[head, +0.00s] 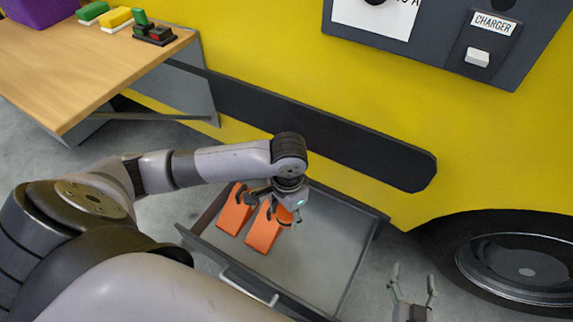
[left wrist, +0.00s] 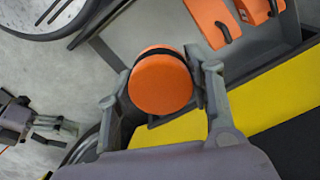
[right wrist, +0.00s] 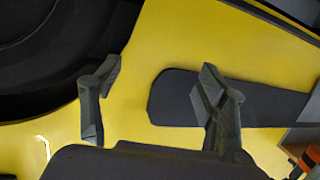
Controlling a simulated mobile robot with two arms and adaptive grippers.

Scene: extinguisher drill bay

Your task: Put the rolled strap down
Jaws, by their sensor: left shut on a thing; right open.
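The rolled strap (left wrist: 160,84) is an orange disc with a dark band round its edge. My left gripper (head: 284,213) is shut on it, one finger on each side in the left wrist view. In the head view the strap (head: 284,216) is partly hidden by the gripper and is over the open grey drawer (head: 325,250). I cannot tell its exact height above the drawer floor. My right gripper (head: 411,285) is open and empty, to the right of the drawer; its spread fingers also show in the right wrist view (right wrist: 158,85).
Two orange wedges (head: 264,230) (head: 234,210) lie in the drawer's left part; its right part is bare. A wooden bench (head: 90,75) with several small items stands at upper left. A yellow vehicle side with a charger panel (head: 430,40) and a wheel (head: 525,262) borders the drawer.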

